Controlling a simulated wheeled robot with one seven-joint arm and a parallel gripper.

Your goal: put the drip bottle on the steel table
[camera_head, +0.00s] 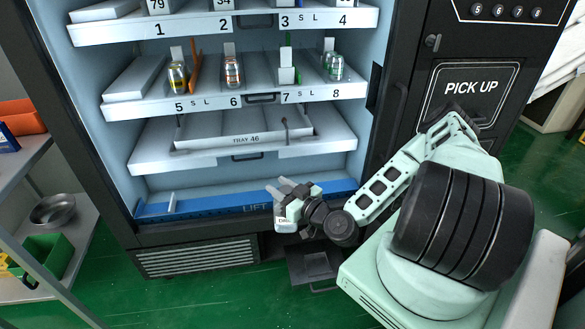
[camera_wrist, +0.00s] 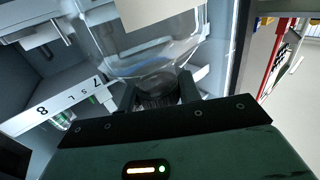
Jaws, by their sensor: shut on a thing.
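My gripper (camera_head: 290,203) is in front of the lower right part of the vending machine, near the blue lift strip. It is shut on the drip bottle, a small clear vessel with a pale label (camera_head: 286,224). In the wrist view the clear bottle (camera_wrist: 118,48) fills the top middle, and my gripper (camera_wrist: 158,92) has a dark finger on each side of its narrow end. Much of the bottle is cut off by the wrist frame or small in the head view. I cannot make out a steel table in either view.
The blue lift strip (camera_head: 180,207) lies below. A grey rack (camera_head: 35,262) with a metal bowl (camera_head: 53,210) and green bin (camera_head: 42,258) stands left. Green floor shows at the bottom.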

